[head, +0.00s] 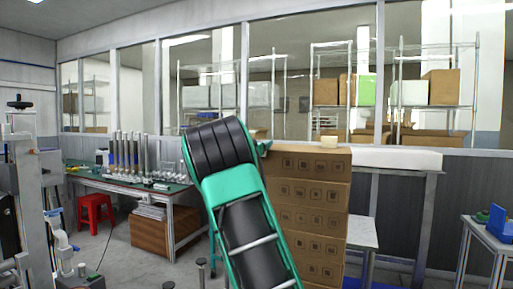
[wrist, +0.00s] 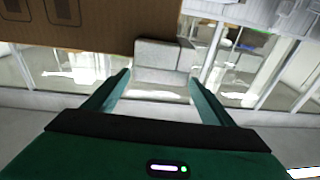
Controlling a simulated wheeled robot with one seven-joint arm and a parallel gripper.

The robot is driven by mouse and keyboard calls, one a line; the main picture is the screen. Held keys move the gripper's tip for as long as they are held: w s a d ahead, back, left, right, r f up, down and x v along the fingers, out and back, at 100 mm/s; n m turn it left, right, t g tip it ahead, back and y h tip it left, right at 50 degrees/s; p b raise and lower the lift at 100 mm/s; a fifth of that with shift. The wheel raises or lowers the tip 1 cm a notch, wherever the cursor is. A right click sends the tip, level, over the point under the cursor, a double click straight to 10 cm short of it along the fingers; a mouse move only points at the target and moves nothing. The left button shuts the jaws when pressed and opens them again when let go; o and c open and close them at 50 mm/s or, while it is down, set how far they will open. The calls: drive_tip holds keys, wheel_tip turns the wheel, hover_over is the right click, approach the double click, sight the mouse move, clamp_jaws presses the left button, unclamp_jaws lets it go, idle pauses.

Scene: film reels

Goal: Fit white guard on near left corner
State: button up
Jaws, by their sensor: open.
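A tall stack of brown cartons (head: 308,190) stands in front of me. My gripper (head: 265,146) is at its top left corner in the head view. In the wrist view my gripper (wrist: 158,82) is open, its two green fingers apart. A pale white guard (wrist: 162,58) shows between and just beyond the fingertips, at the corner of the brown carton (wrist: 100,28). It looks set against that corner; I cannot tell whether it is fully seated. In the head view my gripper and arm hide this spot. A small cream block (head: 328,141) sits on top of the stack, further right.
A white-topped table (head: 395,158) stands behind the stack to the right. A workbench (head: 130,182) with metal cylinders and a red stool (head: 95,212) are at the left. A small table with a blue item (head: 497,222) is at the far right.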

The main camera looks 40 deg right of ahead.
drive_tip(key=v, duration=0.9)
drive_tip(key=shift+s+a, duration=0.1)
drive_tip(key=shift+a, duration=0.05)
drive_tip(key=s+a+f+n+g+y, duration=0.15)
drive_tip(key=s+f+y, duration=0.25)
drive_tip(key=s+f, duration=0.55)
drive_tip(key=s+a+f+m+g+y, duration=0.1)
drive_tip(key=s+f+g+y, duration=0.35)
drive_tip(key=f, duration=0.75)
drive_tip(key=s+a+f+n+g+y, duration=0.1)
drive_tip(key=s+a+f+n+y, duration=0.2)
drive_tip(key=s+a, duration=0.9)
drive_tip(key=s+a+f+n+g+y, duration=0.1)
drive_tip(key=s+a+f+n+y, duration=0.2)
drive_tip(key=s, duration=1.4)
drive_tip(key=a+f+y, duration=0.3)
drive_tip(key=a+f, duration=0.4)
drive_tip(key=a, duration=0.3)
drive_tip(key=shift+d+f, duration=0.1)
